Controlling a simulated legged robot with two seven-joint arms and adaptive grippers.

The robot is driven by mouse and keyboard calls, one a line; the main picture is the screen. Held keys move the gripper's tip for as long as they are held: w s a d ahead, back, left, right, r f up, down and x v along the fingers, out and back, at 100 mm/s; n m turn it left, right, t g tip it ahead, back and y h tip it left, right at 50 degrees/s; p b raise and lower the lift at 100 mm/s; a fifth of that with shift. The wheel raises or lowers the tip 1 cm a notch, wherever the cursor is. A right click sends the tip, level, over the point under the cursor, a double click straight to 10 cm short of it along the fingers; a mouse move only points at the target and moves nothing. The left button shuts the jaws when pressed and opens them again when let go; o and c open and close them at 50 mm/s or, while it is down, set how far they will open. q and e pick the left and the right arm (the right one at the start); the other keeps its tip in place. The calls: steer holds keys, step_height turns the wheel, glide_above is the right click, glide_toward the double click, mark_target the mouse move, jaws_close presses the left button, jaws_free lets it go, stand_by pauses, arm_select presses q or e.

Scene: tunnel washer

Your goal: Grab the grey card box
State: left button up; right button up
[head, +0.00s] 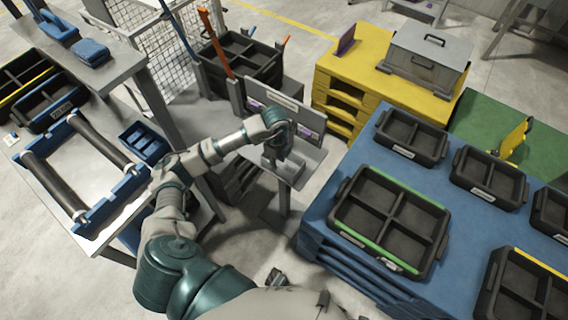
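My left arm reaches out to a small grey stand in the middle of the head view. My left gripper (272,158) points down at the stand's grey tray (312,163), in front of its upright grey panel (312,122). The fingers are small and dark here, so I cannot tell whether they are open or hold anything. I cannot make out a separate grey card box at the stand; the gripper may hide it. A larger grey lidded case (428,57) with black handles sits on the yellow pallet stack. My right gripper is not clearly visible.
A blue pallet stack (330,200) at right carries several black divided bins (400,137). A workbench (40,165) with dark rollers and a blue rack stands at left. A black crate (262,62) and the yellow pallet stack (345,68) are behind the stand.

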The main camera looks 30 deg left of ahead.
mark_target(277, 174)
arm_select(q)
steer(key=shift+a+f, duration=0.2)
steer(key=shift+f, duration=0.35)
step_height(277, 174, down, 4)
steer(key=shift+r+b, duration=0.1)
steer(key=shift+b, duration=0.2)
steer(key=shift+d+f, duration=0.1)
steer(key=shift+f, duration=0.25)
jaws_close()
arm_select(e)
steer(key=shift+w+r, duration=0.45)
steer(key=shift+r, duration=0.25)
